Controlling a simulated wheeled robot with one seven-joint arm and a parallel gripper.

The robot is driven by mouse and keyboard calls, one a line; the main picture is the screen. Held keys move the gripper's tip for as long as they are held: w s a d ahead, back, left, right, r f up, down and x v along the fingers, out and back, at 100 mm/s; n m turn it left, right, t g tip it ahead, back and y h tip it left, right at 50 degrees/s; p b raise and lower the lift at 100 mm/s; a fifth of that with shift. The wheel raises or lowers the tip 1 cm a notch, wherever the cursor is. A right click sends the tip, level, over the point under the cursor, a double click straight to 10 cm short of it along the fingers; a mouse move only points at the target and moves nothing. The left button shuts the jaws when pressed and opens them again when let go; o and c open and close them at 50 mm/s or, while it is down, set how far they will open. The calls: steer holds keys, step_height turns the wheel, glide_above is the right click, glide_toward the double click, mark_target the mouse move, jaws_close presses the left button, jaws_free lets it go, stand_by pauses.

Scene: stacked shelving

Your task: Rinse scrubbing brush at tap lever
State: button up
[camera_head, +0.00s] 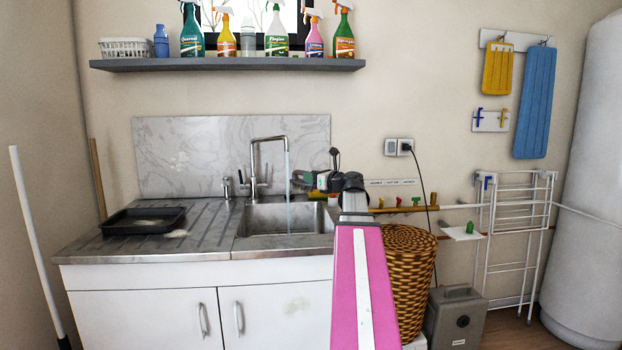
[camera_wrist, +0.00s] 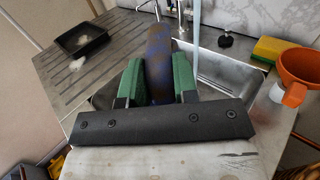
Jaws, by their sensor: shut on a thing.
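My gripper (camera_wrist: 158,82) shows two green finger pads in the wrist view. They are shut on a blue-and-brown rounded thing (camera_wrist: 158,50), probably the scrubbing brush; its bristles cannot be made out. In the head view my gripper (camera_head: 314,180) is over the right part of the sink (camera_head: 262,213). The chrome tap (camera_head: 254,165) stands behind the sink, with its lever (camera_head: 263,185) low at its side. A water stream (camera_head: 287,180) falls from its spout. In the wrist view the stream (camera_wrist: 197,45) is just right of the held thing; contact cannot be told.
A black tray (camera_head: 142,220) lies on the drainboard at left. A yellow-green sponge (camera_wrist: 269,49) and an orange cup (camera_wrist: 295,75) are at the sink's right. A shelf with spray bottles (camera_head: 228,64) hangs above. A wicker basket (camera_head: 408,270) stands right of the cabinet.

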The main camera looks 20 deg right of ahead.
steer(key=w+d+f, duration=0.1)
steer(key=w+f, duration=0.1)
steer(key=w, duration=1.1)
steer(key=shift+f, duration=0.3)
stand_by(0.5)
steer(key=shift+d, duration=0.2)
steer(key=shift+s+d, duration=0.1)
steer(key=shift+d, duration=0.35)
steer(key=shift+a, duration=0.3)
steer(key=shift+a, duration=0.3)
steer(key=shift+d, duration=0.1)
steer(key=shift+d, duration=0.5)
